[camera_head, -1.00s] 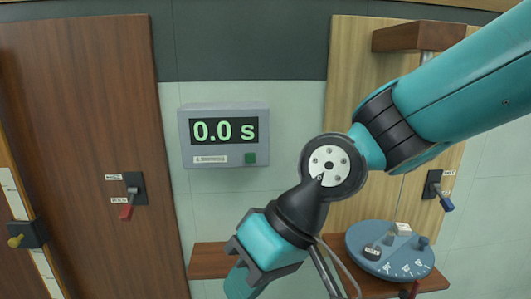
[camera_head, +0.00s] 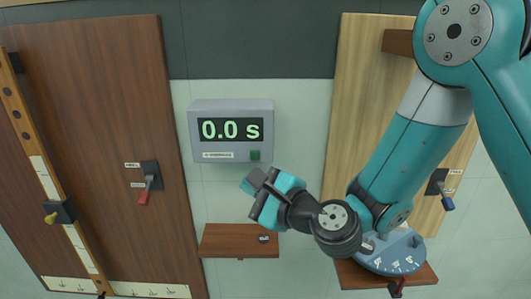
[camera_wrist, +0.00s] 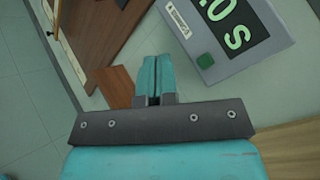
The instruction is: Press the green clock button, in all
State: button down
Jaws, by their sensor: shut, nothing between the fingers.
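The clock (camera_head: 232,130) is a grey box on the wall, and its display reads 0.0 s in green. In the head view my gripper (camera_head: 247,186) is just below the clock, apart from the button.
A small wooden shelf (camera_head: 225,240) is below the clock. A blue round dial (camera_head: 398,262) sits on a shelf at the lower right, partly behind my arm. A red-handled switch (camera_head: 146,186) is on the brown panel at left, and a blue-handled switch (camera_head: 443,195) is at right.

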aim_at(255, 155)
jog(key=shift+w+d, duration=0.1)
jog(key=shift+d, duration=0.05)
jog(key=w+p, duration=0.5)
jog(key=w, duration=0.3)
jog(key=shift+w+d+p, duration=0.15)
jog(key=shift+w+p, duration=0.25)
jog(key=shift+w, duration=0.1)
dwell(1.8)
jog(key=shift+w+p, duration=0.3)
jog(key=shift+w+p, duration=0.35)
jog(key=shift+w, duration=0.15)
dwell(0.6)
jog(key=shift+s, duration=0.1)
jog(key=shift+s+b, duration=0.6)
jog(key=shift+s, duration=0.25)
